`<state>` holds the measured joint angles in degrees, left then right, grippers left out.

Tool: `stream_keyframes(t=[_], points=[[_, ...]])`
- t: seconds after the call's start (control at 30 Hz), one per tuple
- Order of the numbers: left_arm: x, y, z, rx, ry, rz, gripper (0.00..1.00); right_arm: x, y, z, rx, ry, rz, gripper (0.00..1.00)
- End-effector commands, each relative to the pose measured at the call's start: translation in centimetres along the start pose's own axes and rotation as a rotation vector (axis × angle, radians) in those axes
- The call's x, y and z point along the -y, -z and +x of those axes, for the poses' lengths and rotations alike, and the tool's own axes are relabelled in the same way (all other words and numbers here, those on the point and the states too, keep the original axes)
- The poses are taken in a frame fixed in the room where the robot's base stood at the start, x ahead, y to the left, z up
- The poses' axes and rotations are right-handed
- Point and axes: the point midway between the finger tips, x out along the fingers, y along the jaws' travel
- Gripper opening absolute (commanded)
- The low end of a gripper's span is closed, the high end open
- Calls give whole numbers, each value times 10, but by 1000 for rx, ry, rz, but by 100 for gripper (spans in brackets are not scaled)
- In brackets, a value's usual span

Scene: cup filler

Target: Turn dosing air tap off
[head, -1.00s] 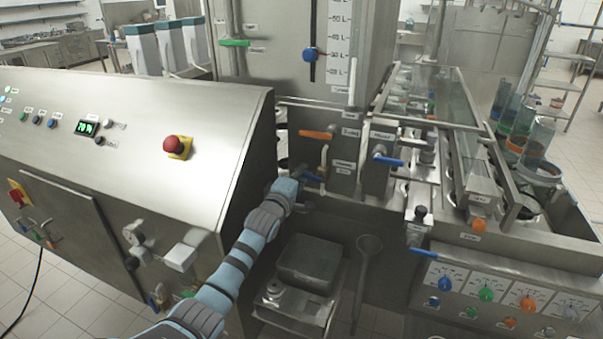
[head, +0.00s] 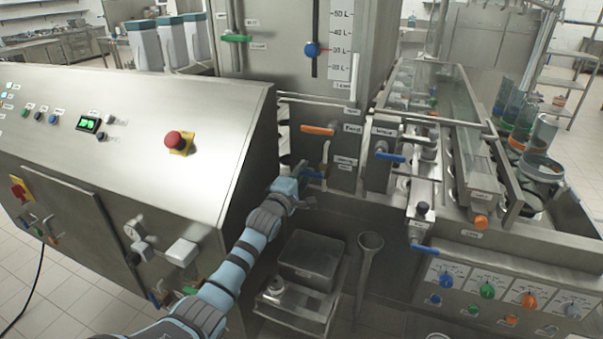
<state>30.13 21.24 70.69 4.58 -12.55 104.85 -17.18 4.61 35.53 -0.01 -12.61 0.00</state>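My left gripper (head: 304,187) reaches in from the lower left, beside the right edge of the sloped control cabinet. Its dark fingers look spread, one above the other. A small tap with a blue handle (head: 314,174) sits just beyond the fingers, low on the filler's front. I cannot tell whether they touch. A tan upright lever (head: 325,154) stands just above it. A small label (head: 345,162) to the right is too small to read surely, so I cannot confirm which one is the dosing air tap. My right gripper is out of view.
An orange handle (head: 318,130) marked Feed and a blue handle (head: 390,156) marked Rinse are close above and right. The control cabinet (head: 150,120) with a red emergency button (head: 174,139) borders my arm.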

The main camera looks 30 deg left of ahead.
Motion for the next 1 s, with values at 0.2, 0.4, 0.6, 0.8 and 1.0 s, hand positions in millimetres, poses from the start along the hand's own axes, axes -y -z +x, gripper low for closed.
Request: stream_keyframes(t=[0.2,0.4,0.6,0.8,1.0], points=[[-1,0,0,0,-3,2,32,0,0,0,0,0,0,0],[-1,0,-9,1,-4,5,32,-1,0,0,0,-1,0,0],[0,0,-58,2,-2,8,32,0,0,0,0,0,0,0],[0,0,-107,1,-1,6,32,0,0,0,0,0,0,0],[-1,0,-120,0,-2,2,32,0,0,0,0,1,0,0]])
